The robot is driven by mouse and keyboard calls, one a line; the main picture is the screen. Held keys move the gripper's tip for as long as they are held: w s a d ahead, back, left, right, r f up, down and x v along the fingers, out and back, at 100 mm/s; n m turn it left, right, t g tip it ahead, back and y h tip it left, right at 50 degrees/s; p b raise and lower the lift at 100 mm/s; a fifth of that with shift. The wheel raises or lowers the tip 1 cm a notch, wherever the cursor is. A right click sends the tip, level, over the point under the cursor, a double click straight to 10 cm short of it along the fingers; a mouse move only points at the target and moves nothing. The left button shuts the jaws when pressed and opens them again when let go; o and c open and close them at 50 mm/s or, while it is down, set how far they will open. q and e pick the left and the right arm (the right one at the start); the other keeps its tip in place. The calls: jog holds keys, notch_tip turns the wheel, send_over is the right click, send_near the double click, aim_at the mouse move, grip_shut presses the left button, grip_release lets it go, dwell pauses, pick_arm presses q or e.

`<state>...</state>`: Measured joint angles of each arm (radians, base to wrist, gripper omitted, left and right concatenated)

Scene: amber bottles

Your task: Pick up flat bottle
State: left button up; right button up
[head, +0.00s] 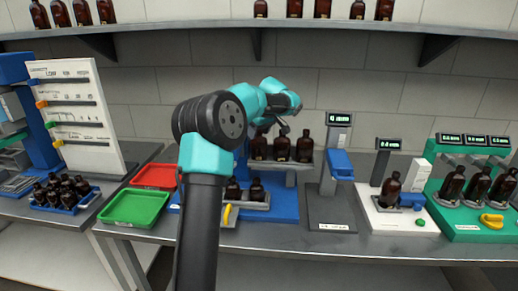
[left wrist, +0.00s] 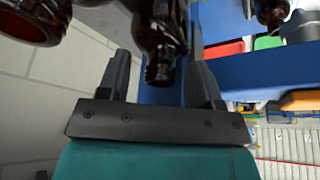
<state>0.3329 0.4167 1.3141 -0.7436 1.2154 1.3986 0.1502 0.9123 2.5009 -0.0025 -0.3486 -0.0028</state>
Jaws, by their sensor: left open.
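Three dark amber bottles stand in a row on the raised shelf of a blue stand: a left one (head: 259,148), a middle one (head: 282,149) and a right one (head: 304,147). My left gripper (head: 284,128) is just above this row, partly hidden by my own arm. In the left wrist view its two fingers (left wrist: 160,48) are open, one on each side of an amber bottle (left wrist: 159,66). I cannot tell whether they touch it. Which bottle is the flat one is not clear from its shape. My right gripper is not in view.
Two bottles (head: 245,191) stand lower on the stand (head: 285,205). A green tray (head: 134,207) and red tray (head: 154,176) lie left. A scale (head: 332,205) and bottle stations (head: 470,210) stand right. A wall shelf (head: 200,28) with bottles runs above.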

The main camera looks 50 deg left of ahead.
pick_arm(q)
jog(key=shift+c, duration=0.3)
grip_shut()
dwell(0.3)
